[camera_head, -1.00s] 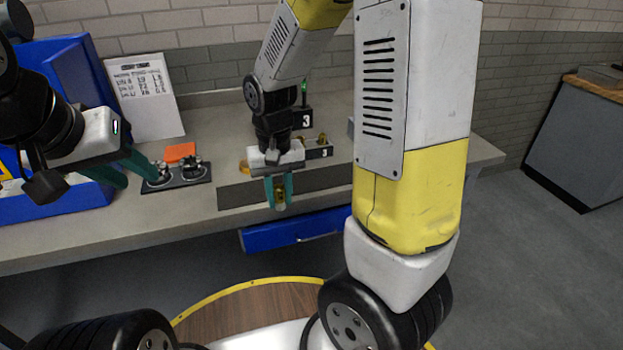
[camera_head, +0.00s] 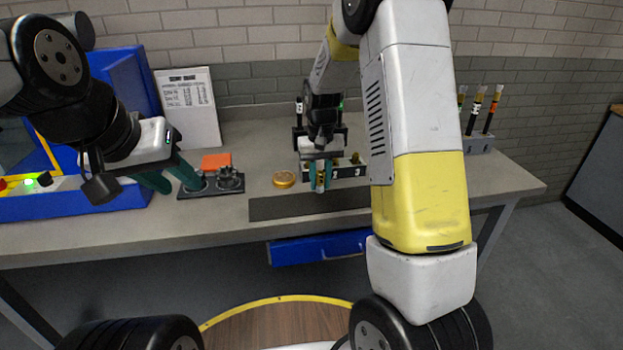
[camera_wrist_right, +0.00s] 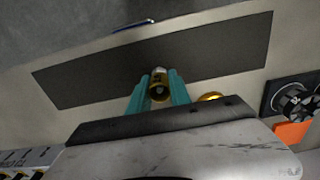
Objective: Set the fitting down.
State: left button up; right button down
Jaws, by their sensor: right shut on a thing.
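The fitting (camera_wrist_right: 159,84) is a small brass-coloured cylinder with a hole in its end. My right gripper (camera_wrist_right: 159,90) is shut on it, one teal finger on each side. In the head view my right gripper (camera_head: 320,178) points down over the bench, near the back edge of the dark mat (camera_head: 290,207). The fitting shows there as a yellowish bit (camera_head: 321,181) between the fingers. I cannot tell whether it touches anything below. My left gripper (camera_head: 176,180) is at the left, near the black plate with knobs (camera_head: 212,187); its teal fingers look apart, with nothing seen between them.
A round brass piece (camera_head: 284,179) lies left of my right gripper. A block with brass pieces (camera_head: 351,170) stands behind it. An orange block (camera_head: 216,160), a leaning sheet (camera_head: 188,108) and a blue machine (camera_head: 70,205) are at left. A tube rack (camera_head: 478,143) stands at right.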

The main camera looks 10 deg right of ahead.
aim_at(320, 190)
jog(key=shift+s+f, duration=0.15)
jog(key=shift+f, duration=1.45)
jog(key=shift+f, duration=0.1)
jog(key=c, duration=1.2)
grip_release()
